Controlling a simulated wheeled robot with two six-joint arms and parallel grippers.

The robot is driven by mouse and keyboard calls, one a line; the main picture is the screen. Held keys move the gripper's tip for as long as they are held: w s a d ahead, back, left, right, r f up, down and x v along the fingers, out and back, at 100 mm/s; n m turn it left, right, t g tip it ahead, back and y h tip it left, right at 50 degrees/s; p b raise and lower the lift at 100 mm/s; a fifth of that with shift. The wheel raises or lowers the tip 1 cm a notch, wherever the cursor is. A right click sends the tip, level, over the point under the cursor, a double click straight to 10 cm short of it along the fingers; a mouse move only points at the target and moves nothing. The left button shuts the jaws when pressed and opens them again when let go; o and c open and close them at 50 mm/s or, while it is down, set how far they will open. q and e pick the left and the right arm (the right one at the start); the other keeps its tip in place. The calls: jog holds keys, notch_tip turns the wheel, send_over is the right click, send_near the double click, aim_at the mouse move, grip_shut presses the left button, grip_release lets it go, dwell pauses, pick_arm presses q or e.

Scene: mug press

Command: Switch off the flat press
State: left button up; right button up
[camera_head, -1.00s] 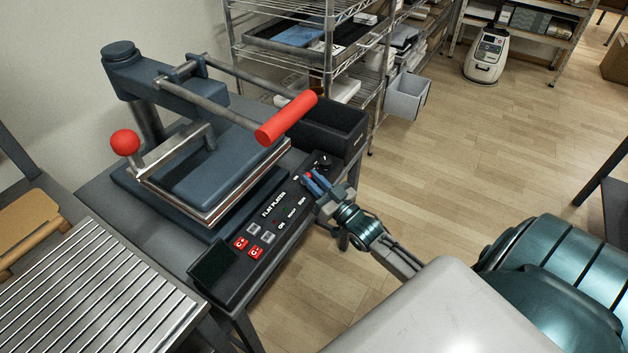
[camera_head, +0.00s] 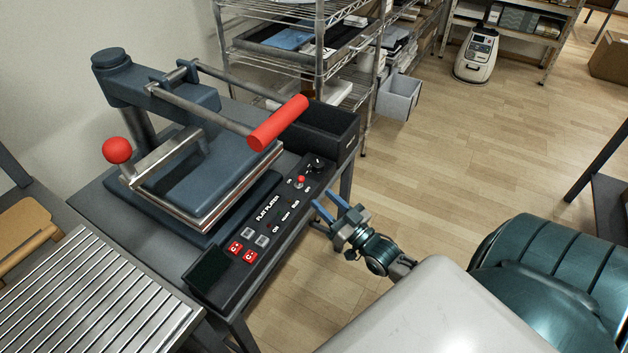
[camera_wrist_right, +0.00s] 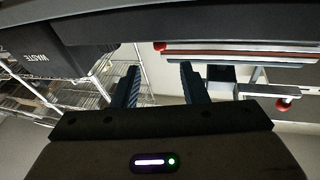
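The flat press (camera_head: 205,165) stands on a dark table at the left in the head view, its upper plate down and its red handle (camera_head: 278,122) forward. Its black control panel (camera_head: 215,268) runs along the front. A small red-tipped toggle switch (camera_head: 300,181) stands near the panel's far end; which way it is set is too small to tell. My right gripper (camera_head: 322,207) is open and empty, just right of the panel's edge and apart from the switch. Its two blue fingers show apart in the right wrist view (camera_wrist_right: 160,85). My left gripper is out of view.
A black bin (camera_head: 325,130) stands behind the panel; it reads WASTE upside down in the wrist view (camera_wrist_right: 45,55). A round black knob (camera_head: 315,163) sits beyond the switch. A ribbed metal surface (camera_head: 95,300) lies front left.

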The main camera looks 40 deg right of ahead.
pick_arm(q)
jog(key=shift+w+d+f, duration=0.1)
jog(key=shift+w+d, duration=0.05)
pick_arm(e)
jog(key=v, duration=0.3)
jog(key=shift+s, duration=0.2)
